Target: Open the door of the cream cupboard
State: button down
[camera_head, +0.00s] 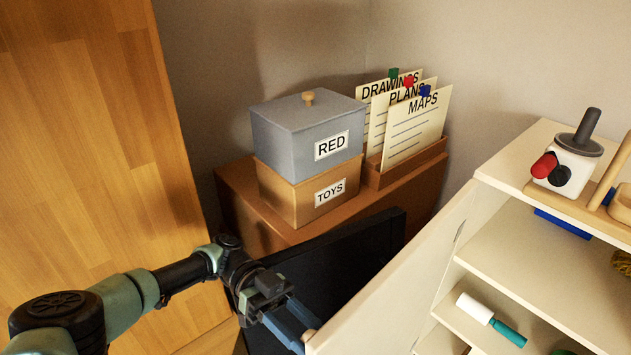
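The cream cupboard (520,168) stands at the right with its shelves showing. Its door (400,285) stands open, swung out toward the lower left, with its top edge running diagonally. My gripper (298,338) is at the door's free edge, at the bottom of the view. Its blue-grey fingers reach a small light knob (309,335) on the door's outer side. Whether the fingers grip the knob or only touch it is hard to see, and their gap is hidden.
A brown cabinet (235,190) behind the door carries a grey RED box (285,140), a TOYS box (285,200) and a card holder (410,165). A black panel (360,250) lies between. A wooden panel (90,130) stands left. The cupboard holds a white-and-teal cylinder (490,320).

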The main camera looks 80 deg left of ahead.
jog(key=shift+f, duration=0.1)
jog(key=shift+c, duration=2.3)
grip_release()
notch_tip(320, 180, up, 10)
jog(key=p, duration=0.6)
